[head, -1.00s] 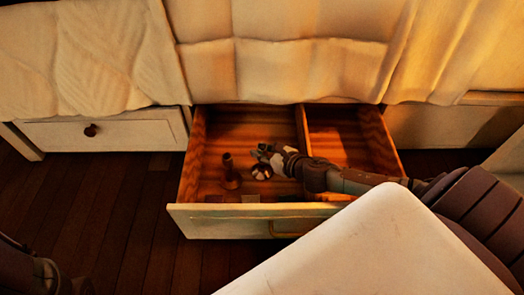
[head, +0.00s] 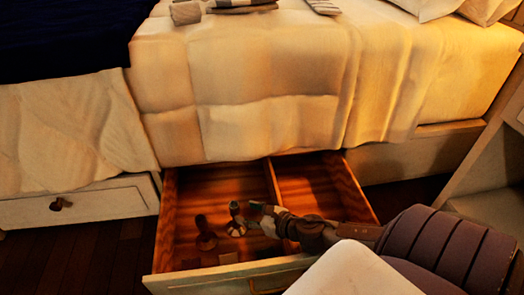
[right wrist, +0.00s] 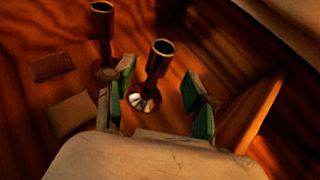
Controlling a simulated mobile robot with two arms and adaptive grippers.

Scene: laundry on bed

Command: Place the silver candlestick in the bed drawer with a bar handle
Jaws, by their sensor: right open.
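The silver candlestick (head: 235,222) stands upright on the floor of the open drawer's left compartment. The drawer (head: 200,282) has a bar handle (head: 268,287) on its front, partly hidden at the bottom of the head view. My right gripper (head: 259,216) is open inside the drawer, just right of the candlestick. In the right wrist view the green-padded fingers (right wrist: 160,93) are spread wide. The candlestick (right wrist: 154,75) shows in the gap between them, apart from both pads. My left gripper is not in view.
A darker candlestick (head: 206,235) stands to the left in the same compartment. Flat pieces (right wrist: 70,118) lie near it. A divider (head: 272,182) separates the right compartment, which looks empty. A closed drawer with a knob (head: 60,204) is at the left. Folded cloths (head: 240,5) lie on the bed.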

